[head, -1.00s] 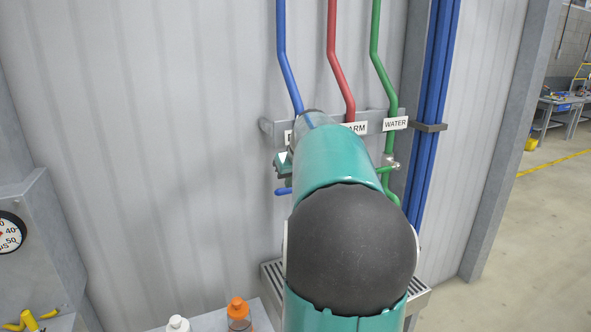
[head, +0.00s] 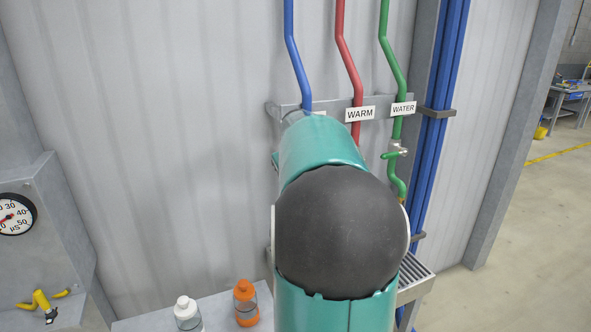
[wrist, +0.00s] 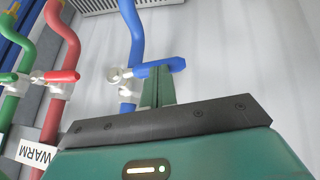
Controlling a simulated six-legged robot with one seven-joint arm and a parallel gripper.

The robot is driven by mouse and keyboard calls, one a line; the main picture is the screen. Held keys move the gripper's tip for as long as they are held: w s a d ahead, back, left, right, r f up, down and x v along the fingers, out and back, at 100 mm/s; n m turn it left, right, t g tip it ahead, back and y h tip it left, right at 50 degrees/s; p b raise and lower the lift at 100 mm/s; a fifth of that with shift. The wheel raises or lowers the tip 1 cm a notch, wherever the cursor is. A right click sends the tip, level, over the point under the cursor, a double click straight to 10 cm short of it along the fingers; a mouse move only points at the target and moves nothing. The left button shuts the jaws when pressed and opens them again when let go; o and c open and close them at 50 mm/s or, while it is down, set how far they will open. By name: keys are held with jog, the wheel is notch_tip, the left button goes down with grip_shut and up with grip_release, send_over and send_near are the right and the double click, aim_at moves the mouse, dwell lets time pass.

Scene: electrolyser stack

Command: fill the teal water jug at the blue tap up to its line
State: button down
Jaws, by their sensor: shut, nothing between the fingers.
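The blue tap shows in the wrist view as a blue lever handle (wrist: 165,67) on a pale valve body, fed by a blue pipe (wrist: 131,30). My gripper (wrist: 157,80) is shut and empty. Its fingertips are right at the blue lever; I cannot tell whether they touch it. In the head view my own arm hides the gripper and the blue tap, and only the blue pipe (head: 297,60) shows above. I do not see the teal water jug or its line in either view.
A red pipe (head: 345,55) marked WARM and a green pipe (head: 391,60) marked WATER run beside the blue one. A grated ledge (head: 415,270) lies below. A white-capped bottle (head: 187,315) and an orange-capped bottle (head: 246,303) stand left of my arm. A gauge (head: 15,215) is farther left.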

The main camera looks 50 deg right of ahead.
jog(key=shift+w+a+f+g+h, duration=0.1)
jog(key=shift+f+g+h, duration=0.2)
jog(key=shift+f+h, duration=0.35)
jog(key=shift+f, duration=0.15)
jog(key=shift+r, duration=0.85)
jog(key=shift+r, duration=0.1)
jog(key=v, duration=1.3)
jog(key=shift+a+r, duration=0.2)
jog(key=shift+a, duration=0.3)
